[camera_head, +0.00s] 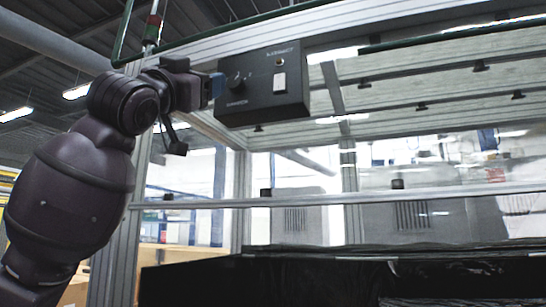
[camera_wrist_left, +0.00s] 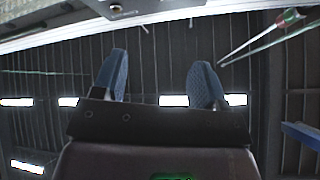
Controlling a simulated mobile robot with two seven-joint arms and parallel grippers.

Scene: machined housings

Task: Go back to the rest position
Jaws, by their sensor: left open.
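My left gripper (camera_head: 217,86) is raised at the upper left of the head view, its blue fingertip overlapping the left edge of a black control box. In the left wrist view, my left gripper (camera_wrist_left: 158,78) has its two blue fingers spread apart with nothing between them. The control box (camera_head: 262,98) hangs at the top frame and carries a dark knob (camera_head: 237,82), a white rocker switch (camera_head: 280,83) and a small round light or button (camera_head: 279,62). I cannot tell whether the finger touches the box. My right gripper is in neither view.
An aluminium frame (camera_head: 335,200) with uprights and crossbars stands ahead. A dark bin-like container (camera_head: 210,285) fills the lower right. Grey machine housings (camera_head: 420,215) stand behind the frame. The wrist view shows ceiling lights (camera_wrist_left: 173,100) and a pale beam (camera_wrist_left: 140,20) along the top.

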